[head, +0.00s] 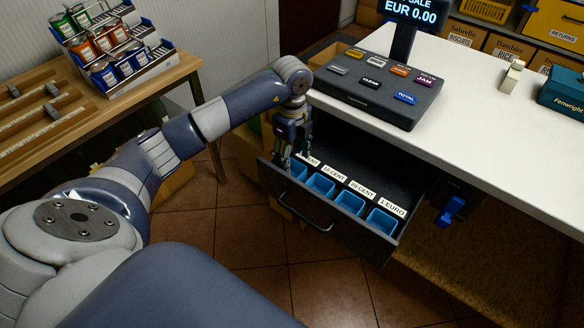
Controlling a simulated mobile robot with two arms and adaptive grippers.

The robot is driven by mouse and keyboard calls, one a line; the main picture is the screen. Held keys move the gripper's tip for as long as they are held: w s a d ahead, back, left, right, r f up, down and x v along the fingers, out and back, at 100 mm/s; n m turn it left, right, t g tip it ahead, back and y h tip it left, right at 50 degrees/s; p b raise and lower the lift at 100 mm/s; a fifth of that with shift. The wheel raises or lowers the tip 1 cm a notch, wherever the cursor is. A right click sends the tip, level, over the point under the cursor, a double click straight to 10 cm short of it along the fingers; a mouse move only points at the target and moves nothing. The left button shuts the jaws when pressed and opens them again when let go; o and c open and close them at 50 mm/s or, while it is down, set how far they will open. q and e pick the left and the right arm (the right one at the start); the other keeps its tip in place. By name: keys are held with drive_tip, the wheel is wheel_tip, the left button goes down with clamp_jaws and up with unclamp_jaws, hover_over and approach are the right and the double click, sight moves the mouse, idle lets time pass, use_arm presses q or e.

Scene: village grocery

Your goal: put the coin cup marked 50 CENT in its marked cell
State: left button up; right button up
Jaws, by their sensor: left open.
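The dark cash drawer (311,214) stands open below the counter. A row of blue coin cups lies along its front, with white labels behind them. The cup at the right end (381,220) is by the label 1 EURO (391,207), and another cup (348,203) is by 20 CENT. A further cup (320,185) has a CENT label with an unclear number. My left gripper (297,160) is open and points down at the drawer's left end, over the leftmost cup (298,170) and partly covering its label. I cannot make out a 50 CENT marking. My right gripper is not in view.
The white counter (480,150) carries a till keypad (375,88) and a teal box (566,90). A blue object (450,208) sits below the counter, right of the drawer. A wooden table (100,130) with a can rack (115,50) stands at left.

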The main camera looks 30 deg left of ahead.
use_arm(q)
wheel_tip(320, 180, up, 6)
drive_tip(key=shift+s+f, duration=0.1)
idle(0.7)
